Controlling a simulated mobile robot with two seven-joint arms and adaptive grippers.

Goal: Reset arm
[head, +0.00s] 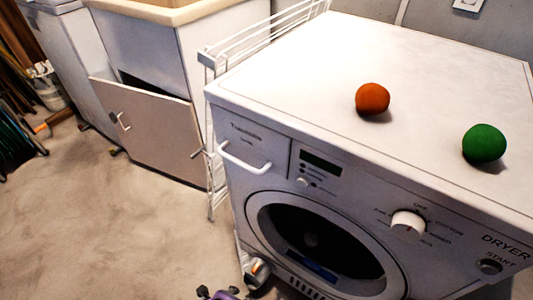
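Neither of my grippers can be made out in the head view. The white dryer (365,183) fills the right side, with its round dark door (318,240) at the front. An orange ball (372,99) and a green ball (484,143) rest apart on its top (300,70). Nothing is touching either ball.
A sink cabinet (215,45) stands at the back left with its lower door (148,130) ajar. A white wire rack (208,120) stands beside the dryer. Small objects (257,272) lie low by the dryer's front. The floor (90,220) at left is clear.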

